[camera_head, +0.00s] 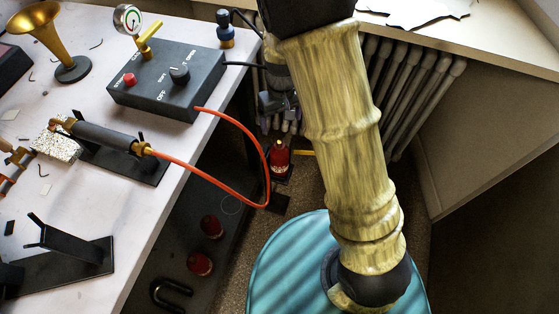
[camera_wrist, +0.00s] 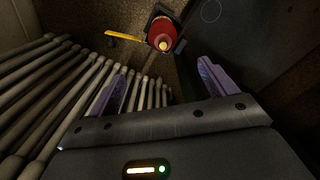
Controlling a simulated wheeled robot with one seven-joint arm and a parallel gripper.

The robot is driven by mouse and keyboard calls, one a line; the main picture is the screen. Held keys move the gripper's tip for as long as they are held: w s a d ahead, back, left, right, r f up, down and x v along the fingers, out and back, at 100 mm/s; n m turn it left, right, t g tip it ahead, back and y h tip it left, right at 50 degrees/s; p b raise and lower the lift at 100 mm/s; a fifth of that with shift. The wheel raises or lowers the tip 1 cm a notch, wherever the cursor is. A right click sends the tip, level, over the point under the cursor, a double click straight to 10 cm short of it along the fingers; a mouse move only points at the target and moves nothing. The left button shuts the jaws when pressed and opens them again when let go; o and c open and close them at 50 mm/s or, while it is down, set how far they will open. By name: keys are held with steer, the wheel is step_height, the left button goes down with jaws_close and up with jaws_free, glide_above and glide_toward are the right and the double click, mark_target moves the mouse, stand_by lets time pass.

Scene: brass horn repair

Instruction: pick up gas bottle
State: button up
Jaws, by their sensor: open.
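A red bottle with a brass-yellow top (camera_head: 279,157), which I take to be the gas bottle, stands low near the radiator in a dark square holder. In the wrist view the red bottle (camera_wrist: 162,35) appears at the top centre, beyond my fingertips. My gripper (camera_wrist: 160,84) is open, with purple fingers spread wide and nothing between them. In the head view my gripper (camera_head: 279,106) is partly hidden behind my arm, just above the bottle in the picture. The bottle is apart from the fingers.
A ribbed radiator (camera_head: 408,85) stands close beside my gripper. The white workbench (camera_head: 200,20) holds a control box (camera_head: 168,78), a brass horn (camera_head: 45,30) and a torch. An orange hose (camera_head: 240,190) hangs off its edge. Two red objects (camera_head: 205,245) lie underneath. A teal round seat (camera_head: 290,265) is in front.

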mark_target(279, 148)
step_height(279, 148, down, 10)
steer(key=b, duration=0.3)
steer(key=shift+f, duration=0.15)
steer(key=f+b, duration=0.2)
steer(key=f, duration=0.1)
steer(key=f+b, duration=0.1)
steer(key=f, duration=0.1)
steer(key=shift+s+a+f, duration=0.1)
steer(key=shift+s+a, duration=0.15)
steer(key=c, duration=1.8)
steer(key=shift+r, duration=0.2)
